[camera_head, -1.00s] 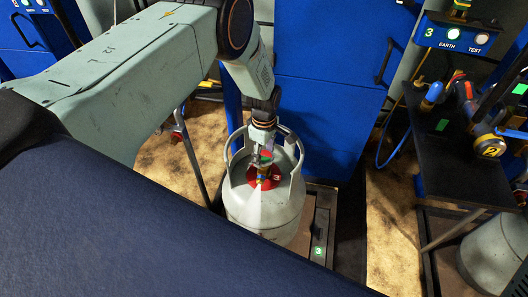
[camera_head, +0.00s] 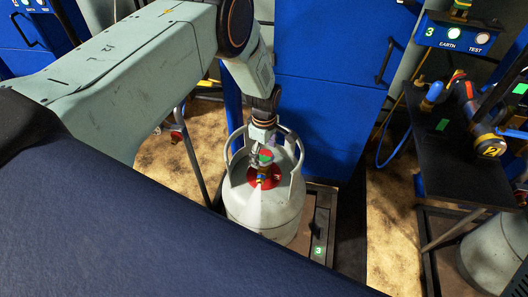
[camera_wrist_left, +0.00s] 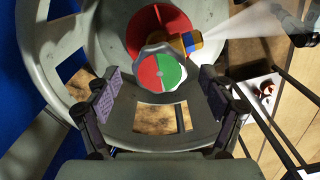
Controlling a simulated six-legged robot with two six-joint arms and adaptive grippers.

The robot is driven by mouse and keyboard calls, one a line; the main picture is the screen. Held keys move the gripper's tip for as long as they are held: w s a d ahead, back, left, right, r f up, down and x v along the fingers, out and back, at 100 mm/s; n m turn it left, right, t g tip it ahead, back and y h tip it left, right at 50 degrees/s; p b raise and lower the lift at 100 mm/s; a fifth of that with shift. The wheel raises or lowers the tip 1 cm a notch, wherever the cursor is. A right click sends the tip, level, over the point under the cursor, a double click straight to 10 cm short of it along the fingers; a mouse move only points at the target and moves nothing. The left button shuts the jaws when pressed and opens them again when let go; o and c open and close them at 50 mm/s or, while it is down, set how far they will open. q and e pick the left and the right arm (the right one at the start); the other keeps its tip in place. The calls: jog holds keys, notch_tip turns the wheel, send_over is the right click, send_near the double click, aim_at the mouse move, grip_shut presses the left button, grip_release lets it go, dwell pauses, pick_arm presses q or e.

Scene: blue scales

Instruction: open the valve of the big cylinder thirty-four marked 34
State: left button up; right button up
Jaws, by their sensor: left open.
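The big grey cylinder (camera_head: 262,212) stands upright on a scale, with a raised collar guard around its top and a red disc below the valve. No number 34 is readable. Its valve handwheel (camera_wrist_left: 160,72), half red and half green with a scalloped silver rim, also shows in the head view (camera_head: 265,156). My left gripper (camera_wrist_left: 160,95) is open, its purple-padded fingers on either side, just short of the handwheel and not touching it. In the head view the gripper (camera_head: 262,142) is above the valve. My right gripper is out of view.
The valve's brass outlet with a blue band (camera_wrist_left: 190,43) has a pale translucent cone spreading from it. The scale (camera_head: 317,238) shows a green 3. A blue cabinet (camera_head: 325,100) stands behind; a dark side table (camera_head: 460,175) holds a tool at right.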

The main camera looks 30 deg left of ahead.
aim_at(264, 156)
pick_arm(q)
notch_tip(264, 156, up, 12)
dwell(0.4)
jog(key=shift+f, duration=0.2)
notch_tip(264, 156, down, 12)
dwell(0.6)
jog(key=shift+r, duration=0.1)
